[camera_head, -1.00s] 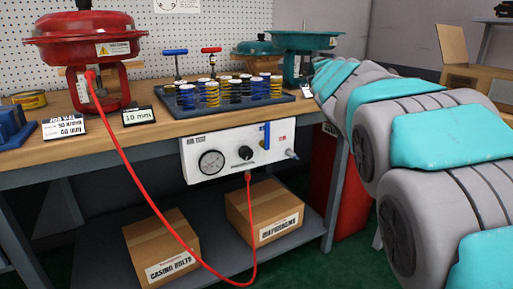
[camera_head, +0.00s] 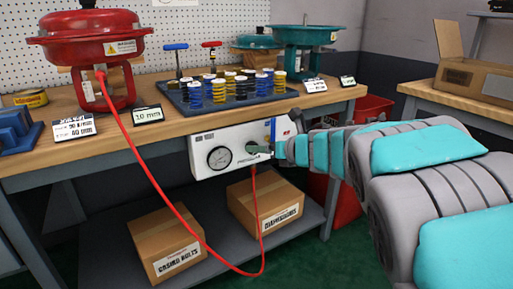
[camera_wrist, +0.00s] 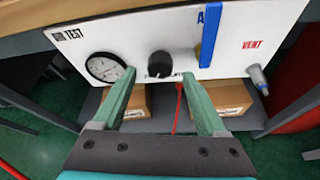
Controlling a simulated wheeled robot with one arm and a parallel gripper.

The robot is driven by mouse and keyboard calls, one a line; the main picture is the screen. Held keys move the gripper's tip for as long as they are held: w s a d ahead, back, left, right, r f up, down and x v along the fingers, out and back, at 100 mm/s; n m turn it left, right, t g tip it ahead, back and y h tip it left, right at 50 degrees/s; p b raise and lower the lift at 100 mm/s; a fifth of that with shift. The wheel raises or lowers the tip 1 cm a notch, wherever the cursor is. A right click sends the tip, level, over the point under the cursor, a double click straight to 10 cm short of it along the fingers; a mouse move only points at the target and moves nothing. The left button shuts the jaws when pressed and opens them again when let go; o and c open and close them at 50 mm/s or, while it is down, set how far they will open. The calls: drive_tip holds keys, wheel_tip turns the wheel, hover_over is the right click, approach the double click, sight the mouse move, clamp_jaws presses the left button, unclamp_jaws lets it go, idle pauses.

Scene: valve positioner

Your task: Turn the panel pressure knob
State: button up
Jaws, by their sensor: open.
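The white test panel (camera_head: 205,142) hangs under the front edge of the workbench. Its black pressure knob (camera_wrist: 160,64) shows in the wrist view, right of the round gauge (camera_wrist: 106,69). In the head view my gripper covers most of the knob. My gripper (camera_wrist: 159,82) is open and empty, its two green fingers apart, one on each side of the knob's line. The fingertips appear just short of or beside the knob; the exact depth cannot be told. My gripper (camera_head: 266,150) also shows in front of the panel in the head view.
A blue lever (camera_wrist: 210,36) and a grey vent fitting (camera_wrist: 258,79) sit right of the knob. A red hose (camera_head: 182,206) runs from the red actuator (camera_head: 95,45) to the panel's underside. Cardboard boxes (camera_head: 167,238) stand on the lower shelf. A spring tray (camera_head: 232,92) is on the bench.

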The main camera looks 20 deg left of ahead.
drive_tip(key=shift+x, duration=2.05)
drive_tip(key=shift+c, duration=0.3)
clamp_jaws()
